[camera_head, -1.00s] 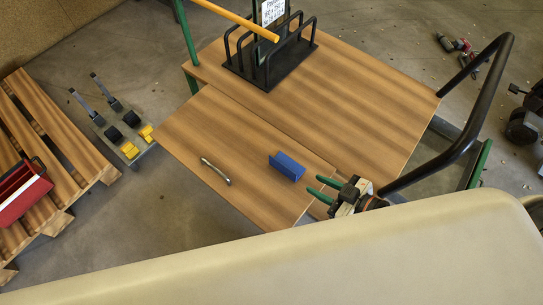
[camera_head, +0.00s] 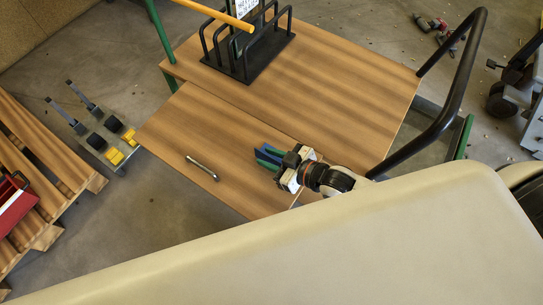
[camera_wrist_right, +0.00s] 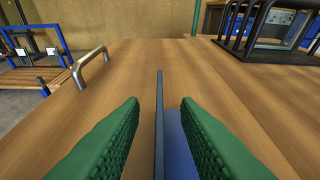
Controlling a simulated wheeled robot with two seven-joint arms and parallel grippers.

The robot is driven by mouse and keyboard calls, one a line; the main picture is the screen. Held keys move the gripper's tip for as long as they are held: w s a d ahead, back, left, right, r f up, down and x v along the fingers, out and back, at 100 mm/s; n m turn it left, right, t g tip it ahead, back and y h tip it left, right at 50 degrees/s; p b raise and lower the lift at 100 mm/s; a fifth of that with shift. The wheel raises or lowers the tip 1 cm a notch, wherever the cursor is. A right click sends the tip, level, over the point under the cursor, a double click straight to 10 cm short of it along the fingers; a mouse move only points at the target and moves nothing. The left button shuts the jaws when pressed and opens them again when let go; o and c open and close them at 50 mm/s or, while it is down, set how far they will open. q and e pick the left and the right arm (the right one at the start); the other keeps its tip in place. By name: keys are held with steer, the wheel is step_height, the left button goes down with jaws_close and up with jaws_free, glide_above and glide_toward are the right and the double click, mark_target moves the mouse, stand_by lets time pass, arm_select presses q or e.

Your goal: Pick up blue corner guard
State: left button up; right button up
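The blue corner guard (camera_head: 261,155) lies on the lower wooden panel in the head view, partly covered by my right gripper (camera_head: 267,158). In the right wrist view, its thin upright flange (camera_wrist_right: 159,115) stands between the two green fingers of my right gripper (camera_wrist_right: 158,125). Its flat blue flange (camera_wrist_right: 176,145) lies to the right, partly hidden by the right finger. The fingers are open, with visible gaps on both sides of the upright flange. My left gripper is in neither view.
A metal handle (camera_head: 202,167) is fixed on the wooden panel (camera_head: 170,135), left of the guard. A black rack (camera_head: 247,62) stands on the wooden top behind. A black tube rail (camera_head: 452,100) rises at the right. The panel between handle and guard is clear.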

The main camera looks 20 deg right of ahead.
steer(key=shift+w+a+f, duration=0.1)
steer(key=shift+w+a, duration=0.1)
steer(key=shift+w, duration=0.05)
jaws_close()
